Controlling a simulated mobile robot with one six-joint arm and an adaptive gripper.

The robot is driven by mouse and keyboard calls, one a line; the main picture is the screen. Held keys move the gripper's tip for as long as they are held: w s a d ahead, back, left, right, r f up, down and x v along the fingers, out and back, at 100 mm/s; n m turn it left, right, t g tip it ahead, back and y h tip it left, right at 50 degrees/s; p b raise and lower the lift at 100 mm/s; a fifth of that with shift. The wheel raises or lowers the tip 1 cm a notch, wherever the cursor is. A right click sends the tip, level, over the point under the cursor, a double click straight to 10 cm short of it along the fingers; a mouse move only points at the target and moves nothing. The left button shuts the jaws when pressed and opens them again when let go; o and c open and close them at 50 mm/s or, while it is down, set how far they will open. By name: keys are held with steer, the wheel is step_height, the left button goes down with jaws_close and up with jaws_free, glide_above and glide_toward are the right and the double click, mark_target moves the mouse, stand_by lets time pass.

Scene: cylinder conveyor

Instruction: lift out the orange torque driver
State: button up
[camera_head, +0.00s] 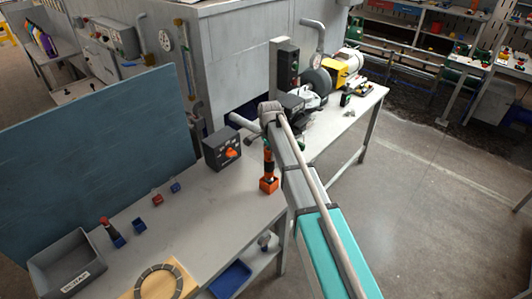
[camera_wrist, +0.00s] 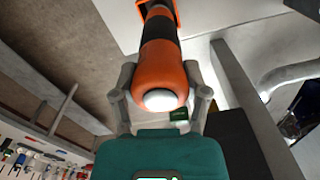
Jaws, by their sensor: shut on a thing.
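The orange torque driver (camera_wrist: 160,70), with a black middle band and a pale round end, fills the upper middle of the wrist view. My gripper (camera_wrist: 163,97) is shut on it, one finger on each side near its pale end. In the head view the driver (camera_head: 268,163) hangs upright below my gripper (camera_head: 268,140), partly covered by it. Its lower end meets an orange square holder (camera_head: 269,185) near the bench's right edge. The holder also shows at the top of the wrist view (camera_wrist: 157,5). I cannot tell how deep the driver sits in it.
A dark control box with an orange knob (camera_head: 223,149) stands left of the driver. Small red and blue holders (camera_head: 157,200) line the bench (camera_head: 205,210). A grey bin (camera_head: 70,263) and a ring on a wooden board (camera_head: 160,283) are at the front left. A grinder (camera_head: 317,82) stands behind.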

steer(key=shift+r+p, duration=2.05)
steer(key=shift+r, duration=0.1)
steer(key=shift+s, duration=0.1)
